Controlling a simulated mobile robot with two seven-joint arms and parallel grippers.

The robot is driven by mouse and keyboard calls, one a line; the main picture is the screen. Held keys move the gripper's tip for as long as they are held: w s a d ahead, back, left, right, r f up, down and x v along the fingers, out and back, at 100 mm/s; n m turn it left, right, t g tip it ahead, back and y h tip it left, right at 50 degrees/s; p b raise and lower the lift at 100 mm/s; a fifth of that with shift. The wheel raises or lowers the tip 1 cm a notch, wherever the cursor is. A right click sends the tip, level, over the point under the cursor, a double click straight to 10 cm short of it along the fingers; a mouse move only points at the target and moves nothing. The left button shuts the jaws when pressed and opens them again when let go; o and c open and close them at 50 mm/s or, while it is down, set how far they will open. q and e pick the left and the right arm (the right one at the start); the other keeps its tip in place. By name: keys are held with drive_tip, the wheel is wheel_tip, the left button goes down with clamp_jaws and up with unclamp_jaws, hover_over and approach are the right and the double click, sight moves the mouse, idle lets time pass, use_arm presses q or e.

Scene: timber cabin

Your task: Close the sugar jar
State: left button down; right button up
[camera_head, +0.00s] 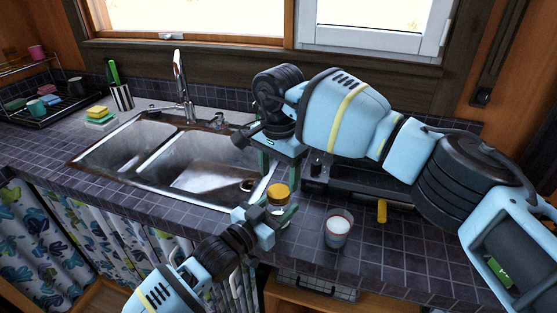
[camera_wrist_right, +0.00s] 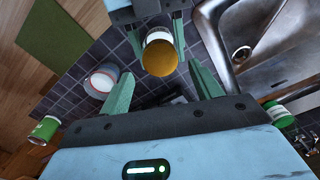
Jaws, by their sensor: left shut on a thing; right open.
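A small jar with a gold-yellow lid (camera_head: 278,191) stands at the front of the counter, right of the sink. Its pale glass body (camera_head: 279,206) shows below the lid. My left gripper (camera_head: 268,214) is shut on the jar, with a finger on either side in the right wrist view. The lid (camera_wrist_right: 160,58) sits on top there; I cannot tell how tightly. My right gripper (camera_head: 281,170) is open and empty, pointing down above the jar. In its wrist view the lid lies between its fingertips (camera_wrist_right: 160,70), apart from both.
A cup of white contents (camera_head: 338,230) stands right of the jar, also in the wrist view (camera_wrist_right: 101,82). A yellow-handled thing (camera_head: 382,211) is farther right. The double sink (camera_head: 150,150) with its tap (camera_head: 181,85) is left.

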sight(279, 191)
drive_tip(key=shift+f, duration=2.05)
